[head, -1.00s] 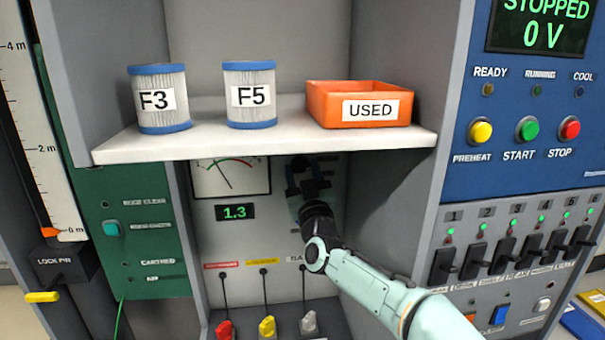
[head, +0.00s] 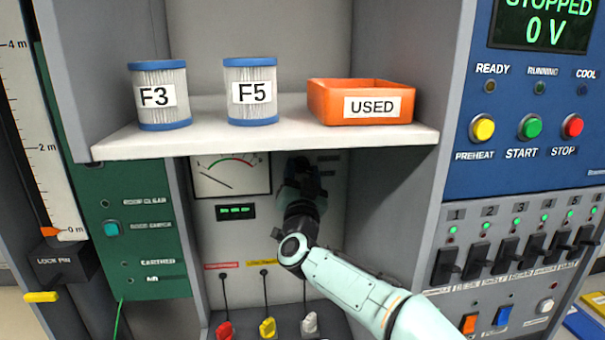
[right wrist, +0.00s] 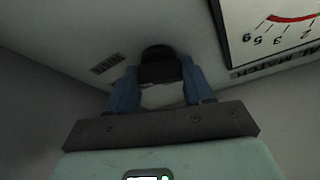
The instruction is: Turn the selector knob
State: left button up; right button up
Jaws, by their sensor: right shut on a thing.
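The selector knob (right wrist: 160,54) is a dark round knob on the grey back panel, below the shelf. In the right wrist view it sits between the two blue fingers of my right gripper (right wrist: 157,75), which are shut on it. In the head view my right gripper (head: 299,178) reaches under the shelf to the panel, right of the meter. The gripper and wrist hide most of the knob there, so its setting cannot be read. My left gripper is not in view.
A meter (head: 231,174) and a small green display (head: 236,211) are left of my gripper. The shelf (head: 270,146) overhead bears two filters and an orange tray (head: 318,105). Red, yellow and white plugs (head: 267,327) stand below. A switch panel (head: 520,240) is at right.

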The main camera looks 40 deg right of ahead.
jog(key=shift+m+g+h, duration=0.3)
jog(key=shift+m, duration=0.6)
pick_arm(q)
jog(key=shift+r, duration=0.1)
pick_arm(e)
jog(key=shift+m, duration=0.3)
jog(key=o, duration=1)
jog(key=shift+o, duration=0.2)
jog(key=shift+a, duration=0.1)
pick_arm(q)
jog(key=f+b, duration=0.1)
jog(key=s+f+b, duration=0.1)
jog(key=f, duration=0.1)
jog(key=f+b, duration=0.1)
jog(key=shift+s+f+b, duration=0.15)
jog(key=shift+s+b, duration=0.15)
jog(key=shift+b, duration=0.1)
pick_arm(e)
jog(key=v, duration=1.3)
jog(key=shift+a, duration=0.15)
jog(key=shift+s, duration=0.1)
